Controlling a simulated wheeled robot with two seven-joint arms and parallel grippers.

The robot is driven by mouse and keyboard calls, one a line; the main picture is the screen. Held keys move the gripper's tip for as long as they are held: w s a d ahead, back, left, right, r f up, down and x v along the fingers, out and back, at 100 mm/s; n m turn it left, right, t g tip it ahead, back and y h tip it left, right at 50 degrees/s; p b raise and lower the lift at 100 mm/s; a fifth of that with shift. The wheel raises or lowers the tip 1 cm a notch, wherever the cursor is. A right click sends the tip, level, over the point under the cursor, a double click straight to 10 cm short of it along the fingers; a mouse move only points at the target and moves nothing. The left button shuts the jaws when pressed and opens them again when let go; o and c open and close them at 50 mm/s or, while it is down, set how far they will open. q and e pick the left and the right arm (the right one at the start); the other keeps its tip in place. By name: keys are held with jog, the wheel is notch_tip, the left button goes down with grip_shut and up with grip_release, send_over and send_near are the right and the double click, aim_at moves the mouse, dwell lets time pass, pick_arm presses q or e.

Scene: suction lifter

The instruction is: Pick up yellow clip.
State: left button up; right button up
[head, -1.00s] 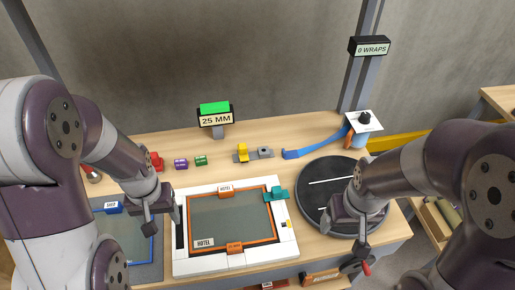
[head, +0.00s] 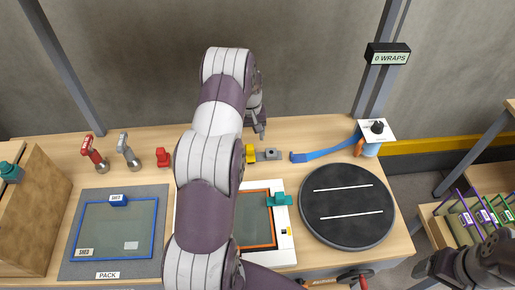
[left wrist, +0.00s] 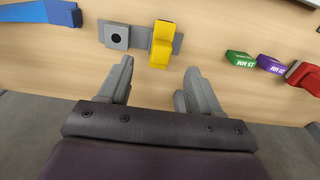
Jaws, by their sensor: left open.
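The yellow clip (head: 250,154) sits on a small grey holder (head: 269,154) at the back of the table. In the left wrist view the yellow clip (left wrist: 162,45) stands upright across the grey holder (left wrist: 117,37). My left gripper (head: 260,131) is at the back of the table, by the clip in the picture. In the left wrist view my left gripper (left wrist: 159,72) is open and empty, with the clip just beyond the gap between its fingertips, not between them. My right gripper (head: 432,268) is at the lower right edge; its fingers are unclear.
Green (left wrist: 240,59) and purple (left wrist: 272,65) blocks and a red piece (left wrist: 303,77) lie beside the clip. A blue strap (head: 325,153) lies right of it. A black turntable (head: 347,190) is at right. My left arm hides part of the white-framed panel (head: 287,250).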

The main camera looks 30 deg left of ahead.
aim_at(250, 147)
pick_arm(q)
notch_tip(250, 147, down, 8)
jog(key=p, duration=0.3)
jog(key=shift+a+r, duration=0.15)
jog(key=shift+r, duration=0.05)
jog(key=shift+a+f, duration=0.1)
jog(key=shift+f, duration=0.1)
jog(key=shift+w, duration=0.1)
jog(key=c, duration=0.7)
jog(key=shift+r, duration=0.1)
jog(key=c, duration=0.4)
jog(key=shift+o, duration=0.2)
